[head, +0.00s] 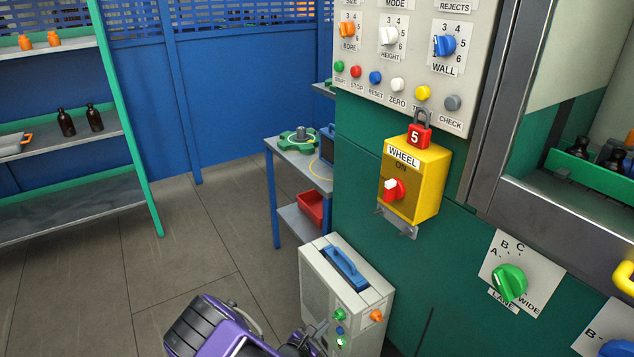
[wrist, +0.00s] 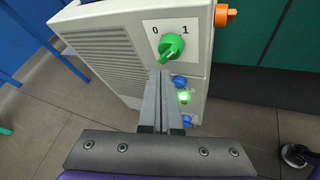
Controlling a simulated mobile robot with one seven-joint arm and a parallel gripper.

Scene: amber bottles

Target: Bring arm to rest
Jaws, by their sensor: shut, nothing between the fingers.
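My purple arm (head: 215,330) reaches in from the bottom of the head view. Its gripper (head: 318,330) is small there, in front of the grey cabinet (head: 318,278) with a blue handle on top. In the wrist view my gripper (wrist: 165,80) is shut and empty. Its fingertips appear just below the green knob (wrist: 171,46) on the cabinet's panel, which is marked 0 and 1. I cannot tell whether they touch. A green light (wrist: 184,97) between blue buttons glows beside the fingers.
The green machine (head: 360,150) with a yellow WHEEL switch box (head: 415,180) and a red lock stands at right. A blue-legged table (head: 285,165) is behind the cabinet. A shelf (head: 80,132) with amber bottles (head: 66,122) stands at left. The floor (head: 190,240) between is clear.

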